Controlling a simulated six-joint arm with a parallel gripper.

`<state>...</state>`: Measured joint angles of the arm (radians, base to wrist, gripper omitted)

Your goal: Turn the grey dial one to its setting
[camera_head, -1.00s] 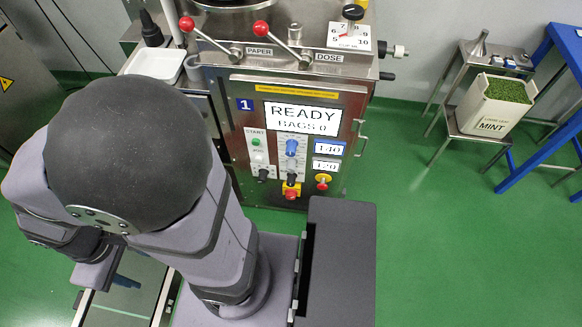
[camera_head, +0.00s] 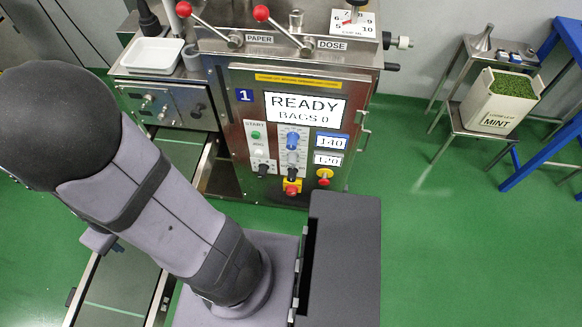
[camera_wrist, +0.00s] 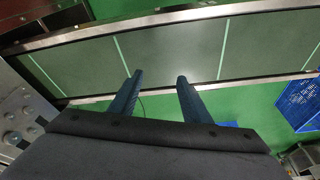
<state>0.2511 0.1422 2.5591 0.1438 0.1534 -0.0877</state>
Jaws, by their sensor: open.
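The machine marked 1 (camera_head: 247,110) has a front panel with several controls. A blue knob (camera_head: 292,141) sits on a scaled white plate, with a dark knob (camera_head: 292,174) below it. Another black knob (camera_head: 263,170) is under the START and JOG buttons. I cannot tell which control is the grey dial one. My gripper (camera_wrist: 160,77) is open and empty, its two blue fingers apart above the conveyor and green floor. In the head view it is mostly hidden behind my arm, away from the panel.
A conveyor (camera_wrist: 175,55) runs below the gripper. A panel with several round controls (camera_wrist: 12,137) shows at the wrist view's left edge. A blue crate (camera_wrist: 298,104) is at right. Red-knobbed levers (camera_head: 206,25) top the machine. The green floor (camera_head: 440,250) at right is clear.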

